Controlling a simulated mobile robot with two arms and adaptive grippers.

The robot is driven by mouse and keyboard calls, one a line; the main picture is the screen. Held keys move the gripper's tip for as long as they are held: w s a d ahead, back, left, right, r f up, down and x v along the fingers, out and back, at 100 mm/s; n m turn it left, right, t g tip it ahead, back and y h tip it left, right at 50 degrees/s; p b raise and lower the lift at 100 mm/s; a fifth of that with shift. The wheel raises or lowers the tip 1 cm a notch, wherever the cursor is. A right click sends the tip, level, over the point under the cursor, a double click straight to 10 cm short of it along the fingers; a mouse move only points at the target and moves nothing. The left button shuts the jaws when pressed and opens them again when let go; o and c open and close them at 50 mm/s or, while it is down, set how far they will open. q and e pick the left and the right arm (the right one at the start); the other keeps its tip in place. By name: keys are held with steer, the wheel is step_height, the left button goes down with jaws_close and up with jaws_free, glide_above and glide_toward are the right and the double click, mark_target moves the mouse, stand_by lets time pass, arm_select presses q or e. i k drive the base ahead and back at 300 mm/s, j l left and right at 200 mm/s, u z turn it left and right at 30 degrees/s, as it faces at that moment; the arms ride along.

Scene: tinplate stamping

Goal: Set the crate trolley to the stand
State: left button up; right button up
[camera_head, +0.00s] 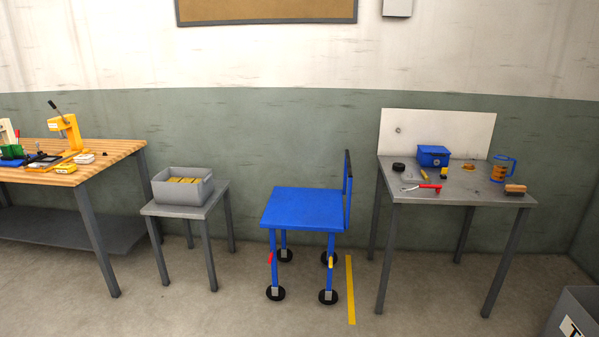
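The crate trolley (303,208) is blue, with a flat bare top, an upright handle frame on its right side and black wheels on the floor. A red piece and a yellow piece show on its legs. The stand (160,211) is a small grey table to the trolley's left, with a floor gap between them. On the stand sits a grey crate (182,195) with yellow items inside. Neither of my grippers is in view.
A wooden workbench (112,152) with a yellow press (66,130) stands at the left. A grey metal table (455,185) with tools and a blue box (433,155) stands at the right. A yellow floor strip (350,290) lies right of the trolley. A grey bin (567,312) is at bottom right.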

mark_target(308, 208)
steer(key=i, duration=1.6)
